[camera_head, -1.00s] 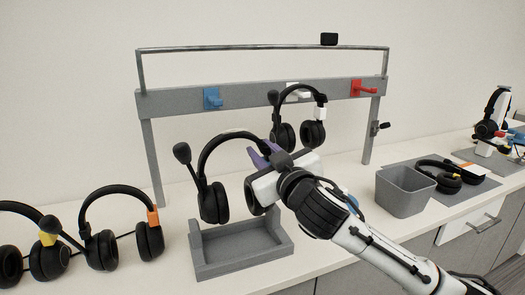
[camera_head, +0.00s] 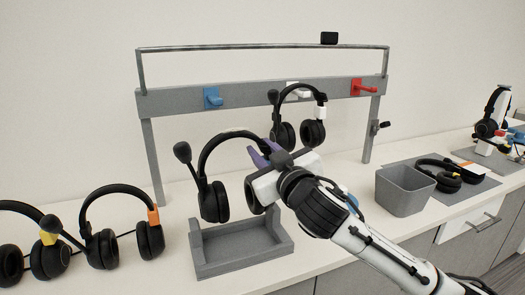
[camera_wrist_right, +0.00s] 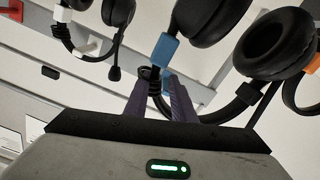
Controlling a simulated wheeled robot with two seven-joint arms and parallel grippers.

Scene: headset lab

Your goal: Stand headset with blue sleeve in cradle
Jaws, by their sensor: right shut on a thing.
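The black headset (camera_head: 214,201) is upright, its band up, its boom microphone raised at the left. My right gripper (camera_head: 262,153) has purple fingers shut on its headband. In the right wrist view, a blue sleeve (camera_wrist_right: 163,49) shows between the band and one ear cup; in the head view my gripper hides that part. The ear cups hang over the back of the grey cradle (camera_head: 245,263), an open tray with low side walls. The cups look just above it; I cannot tell whether they touch. My left gripper is out of view.
A rack (camera_head: 250,97) with blue and red hooks stands behind; a white-sleeved headset (camera_head: 313,134) hangs there. Orange-sleeved (camera_head: 151,240) and yellow-sleeved (camera_head: 48,258) headsets stand left. A grey bin (camera_head: 404,197) and a mat with another headset (camera_head: 437,172) are right.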

